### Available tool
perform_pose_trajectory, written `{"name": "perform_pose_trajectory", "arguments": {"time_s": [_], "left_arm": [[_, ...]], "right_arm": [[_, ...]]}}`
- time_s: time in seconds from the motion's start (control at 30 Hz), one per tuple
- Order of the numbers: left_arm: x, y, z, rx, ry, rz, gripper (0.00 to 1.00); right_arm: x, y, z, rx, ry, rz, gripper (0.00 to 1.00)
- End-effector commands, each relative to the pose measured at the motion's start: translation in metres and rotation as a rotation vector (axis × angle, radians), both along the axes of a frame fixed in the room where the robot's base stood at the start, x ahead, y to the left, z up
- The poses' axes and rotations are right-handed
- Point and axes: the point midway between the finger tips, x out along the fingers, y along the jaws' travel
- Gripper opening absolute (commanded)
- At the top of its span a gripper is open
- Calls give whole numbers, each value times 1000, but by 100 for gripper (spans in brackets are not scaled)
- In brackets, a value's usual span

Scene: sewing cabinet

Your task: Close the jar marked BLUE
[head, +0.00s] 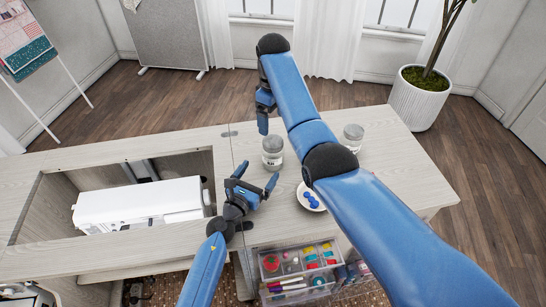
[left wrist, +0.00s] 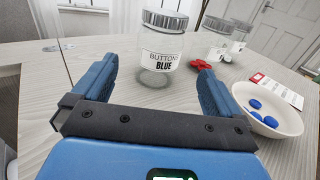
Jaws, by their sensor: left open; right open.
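The clear jar marked BLUE (left wrist: 161,58) stands upright on the table, with a grey metal lid (left wrist: 167,21) on its top. I cannot tell whether the lid is tightened. The jar looks empty. In the head view this jar (head: 272,160) stands just beyond my left gripper (head: 256,178). My left gripper is open and empty, its fingers pointing towards the jar from the near side. My right gripper (head: 264,109) is open, above and beyond the jar, partly hidden by its own arm.
A white bowl (left wrist: 285,122) with blue buttons (left wrist: 262,112) sits right of the jar. Another lidded jar (head: 353,137) stands further right. Red pieces (left wrist: 202,65) lie behind my right-hand finger. A sewing machine (head: 140,204) lies in the left recess; a clear organiser (head: 300,272) hangs at the front.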

Motion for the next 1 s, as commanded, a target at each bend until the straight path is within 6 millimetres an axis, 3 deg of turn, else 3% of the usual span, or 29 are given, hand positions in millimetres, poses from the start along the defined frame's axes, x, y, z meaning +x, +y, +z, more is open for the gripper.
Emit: {"name": "perform_pose_trajectory", "arguments": {"time_s": [0.37, 1.0], "left_arm": [[9, -4, 0, -3, 0, 0, 100], [86, -42, 1, -5, 1, -1, 100]], "right_arm": [[0, 0, 0, 0, -1, -1, 90], [0, 0, 0, 1, -2, -1, 90]]}}
